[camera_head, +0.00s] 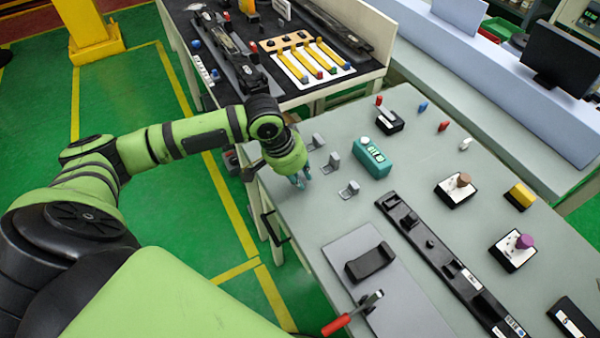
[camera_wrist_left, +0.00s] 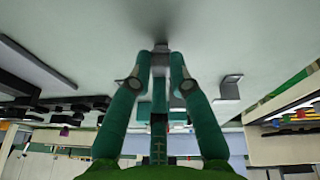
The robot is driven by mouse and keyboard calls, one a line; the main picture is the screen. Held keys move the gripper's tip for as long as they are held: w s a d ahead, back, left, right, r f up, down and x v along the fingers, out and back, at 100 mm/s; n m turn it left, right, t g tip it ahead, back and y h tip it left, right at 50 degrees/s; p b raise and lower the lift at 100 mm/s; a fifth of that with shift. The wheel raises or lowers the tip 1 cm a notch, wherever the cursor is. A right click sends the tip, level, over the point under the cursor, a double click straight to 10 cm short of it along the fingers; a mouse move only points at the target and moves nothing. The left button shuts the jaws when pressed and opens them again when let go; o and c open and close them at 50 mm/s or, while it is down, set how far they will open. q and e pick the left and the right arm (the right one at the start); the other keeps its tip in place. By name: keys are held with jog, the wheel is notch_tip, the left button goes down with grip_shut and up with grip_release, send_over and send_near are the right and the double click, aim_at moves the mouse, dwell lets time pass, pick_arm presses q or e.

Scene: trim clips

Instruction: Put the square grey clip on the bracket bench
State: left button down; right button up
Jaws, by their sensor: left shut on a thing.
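My left gripper (camera_head: 299,180) hangs low over the left edge of the grey-topped bench (camera_head: 430,130). In the left wrist view its green fingers (camera_wrist_left: 160,75) close on a small grey clip (camera_wrist_left: 160,52), partly hidden by the fingertips; I cannot tell whether it touches the bench. Several similar grey clips stand near that edge: one farther back (camera_head: 316,141), one in the middle (camera_head: 332,162) and one nearer (camera_head: 349,189). Another grey clip (camera_wrist_left: 230,88) shows right of the fingers in the wrist view. My right gripper is not in view.
A teal block (camera_head: 371,158) stands right of the clips. A long black rail (camera_head: 440,255) and a grey plate (camera_head: 410,310) with a black part lie nearer. A second, dark-topped bench (camera_head: 205,60) behind holds rails, a tool board and small parts.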

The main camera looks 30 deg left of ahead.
pick_arm(q)
jog(key=shift+f, duration=0.15)
jog(key=c, duration=1.1)
grip_release()
jog(key=shift+c, duration=0.2)
jog(key=v, duration=1.2)
jog(key=shift+r+b, duration=0.2)
jog(key=shift+b, duration=0.25)
jog(key=shift+d, duration=0.1)
